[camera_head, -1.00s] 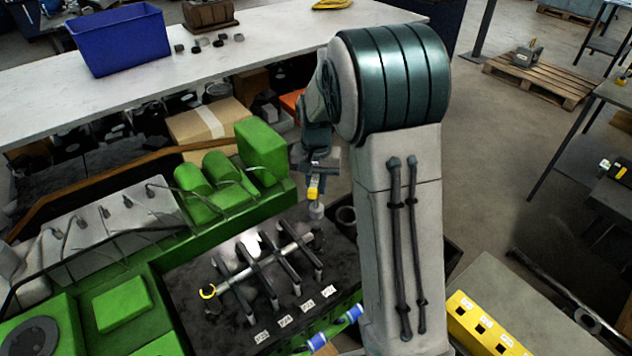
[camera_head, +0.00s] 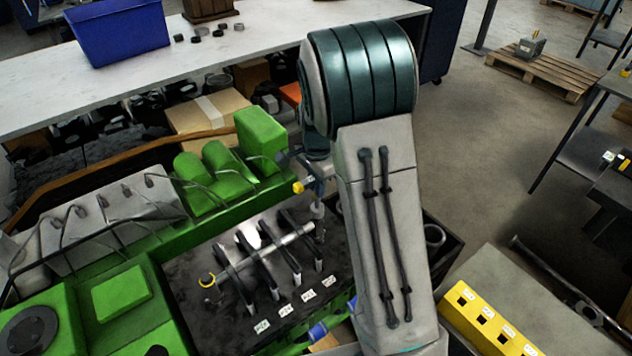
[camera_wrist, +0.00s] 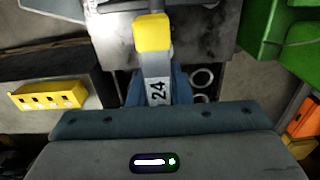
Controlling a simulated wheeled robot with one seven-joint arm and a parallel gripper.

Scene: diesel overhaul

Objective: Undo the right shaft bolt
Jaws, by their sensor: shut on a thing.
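My gripper (camera_head: 313,168) is shut on a tool marked 24 (camera_wrist: 158,92) with a yellow end (camera_wrist: 152,33). In the head view the yellow end (camera_head: 298,187) points left. A grey cylindrical piece (camera_head: 317,209) stands below the gripper, by the right end of the rocker shaft (camera_head: 262,253). I cannot tell whether it is part of the tool or seated on the bolt. The right shaft bolt itself is not clearly visible there. The shaft crosses the dark top of the green engine, with several rocker arms on it.
Green covers (camera_head: 262,138) stand close behind the gripper. Pipes cross the engine's left side. A yellow block with holes (camera_head: 490,324) lies on the bench at lower right. A blue bin (camera_head: 118,32) stands on the back table. Open floor lies at right.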

